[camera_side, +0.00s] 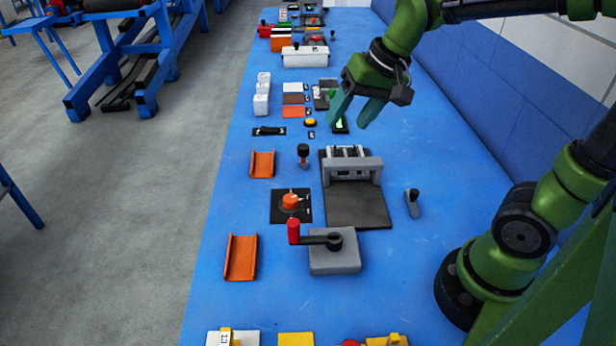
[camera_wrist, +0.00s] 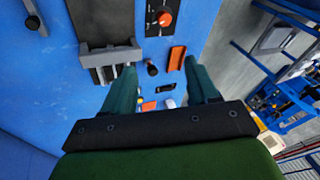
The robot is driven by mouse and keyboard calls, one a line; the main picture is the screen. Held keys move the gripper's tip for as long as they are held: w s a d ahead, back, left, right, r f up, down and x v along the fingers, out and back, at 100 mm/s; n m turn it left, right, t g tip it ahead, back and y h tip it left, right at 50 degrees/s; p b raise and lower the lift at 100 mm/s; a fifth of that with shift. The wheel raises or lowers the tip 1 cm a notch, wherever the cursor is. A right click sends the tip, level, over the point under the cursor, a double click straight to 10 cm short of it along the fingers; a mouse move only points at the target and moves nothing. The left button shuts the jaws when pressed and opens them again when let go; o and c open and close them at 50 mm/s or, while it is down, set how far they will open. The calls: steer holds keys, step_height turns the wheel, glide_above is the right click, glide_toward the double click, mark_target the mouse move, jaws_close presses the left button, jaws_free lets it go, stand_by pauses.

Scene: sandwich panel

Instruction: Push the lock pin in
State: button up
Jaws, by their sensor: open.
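No part is clearly marked as the lock pin. The knob (camera_wrist: 152,69) also shows in the wrist view, between my fingers' tips. Another candidate is a small grey piece with a black knob (camera_side: 412,197), right of the dark plate. My gripper (camera_side: 348,122) is open and empty, pointing down above the table behind the bracket. Its two green fingers (camera_wrist: 160,68) are spread wide in the wrist view and touch neither candidate.
A red knob on a black plate (camera_side: 291,203) and a grey block with a red-handled crank (camera_side: 335,252) stand in front. Orange trays (camera_side: 241,258) lie at left. A yellow button (camera_side: 310,123) and several small blocks are near my gripper. The blue table's (camera_side: 450,170) right side is mostly clear.

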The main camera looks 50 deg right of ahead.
mark_target(303, 147)
steer(key=w+d+f+m+g+h, duration=0.1)
steer(key=w+d+m+g, duration=0.1)
steer(key=w+d+m, duration=0.5)
steer(key=w+f+m+g+h, duration=0.15)
steer(key=w+m, duration=0.35)
steer(key=w, duration=0.7)
steer(key=shift+g+y, duration=0.35)
steer(key=shift+g, duration=0.1)
step_height(303, 147, down, 17)
steer(key=shift+s+d+r, duration=0.1)
steer(key=shift+r, duration=0.05)
jaws_close()
